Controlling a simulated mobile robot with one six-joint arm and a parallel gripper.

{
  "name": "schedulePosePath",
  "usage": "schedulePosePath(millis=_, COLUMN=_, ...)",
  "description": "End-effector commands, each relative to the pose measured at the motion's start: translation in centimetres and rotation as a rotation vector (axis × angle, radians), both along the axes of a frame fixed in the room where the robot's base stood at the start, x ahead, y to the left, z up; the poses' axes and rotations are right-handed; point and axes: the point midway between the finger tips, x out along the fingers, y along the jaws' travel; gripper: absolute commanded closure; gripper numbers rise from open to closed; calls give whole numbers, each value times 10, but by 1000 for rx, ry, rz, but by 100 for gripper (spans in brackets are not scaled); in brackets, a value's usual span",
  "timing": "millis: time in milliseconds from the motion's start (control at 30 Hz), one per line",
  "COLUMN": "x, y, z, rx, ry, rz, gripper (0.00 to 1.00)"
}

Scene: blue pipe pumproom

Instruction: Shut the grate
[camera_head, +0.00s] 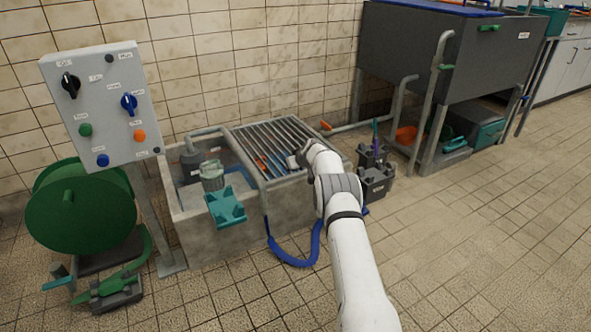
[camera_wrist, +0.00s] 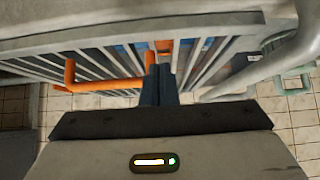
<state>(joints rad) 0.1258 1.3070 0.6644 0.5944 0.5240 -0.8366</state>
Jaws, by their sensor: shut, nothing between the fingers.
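The grate (camera_head: 262,136) is a frame of parallel grey metal bars over the right part of a concrete basin (camera_head: 212,242). The basin's left part is uncovered. I cannot tell whether the grate lies flat or is slightly raised. My gripper (camera_head: 291,162) is at the grate's front right area, partly hidden by my wrist. In the wrist view my gripper (camera_wrist: 160,84) has its two dark fingers together and empty, with their tips close to the grate's bars (camera_wrist: 112,62). I cannot tell whether they touch. An orange bent handle (camera_wrist: 70,76) shows beside the bars.
A control panel (camera_head: 103,105) and green hose reel (camera_head: 80,212) stand left. A teal part (camera_head: 226,207) hangs at the basin's front. A blue hose (camera_head: 292,262) lies before it. A dark caddy (camera_head: 376,180) stands right. The front right floor is clear.

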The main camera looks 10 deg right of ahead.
Motion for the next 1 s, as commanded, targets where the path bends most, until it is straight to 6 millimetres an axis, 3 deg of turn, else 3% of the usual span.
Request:
schedulePosePath(millis=267, x=-1, y=1, z=44, rx=-1, ry=0, rz=2, gripper=100)
schedulePosePath(millis=1000, x=-83, y=-23, z=7, rx=0, ry=1, rz=2, gripper=100)
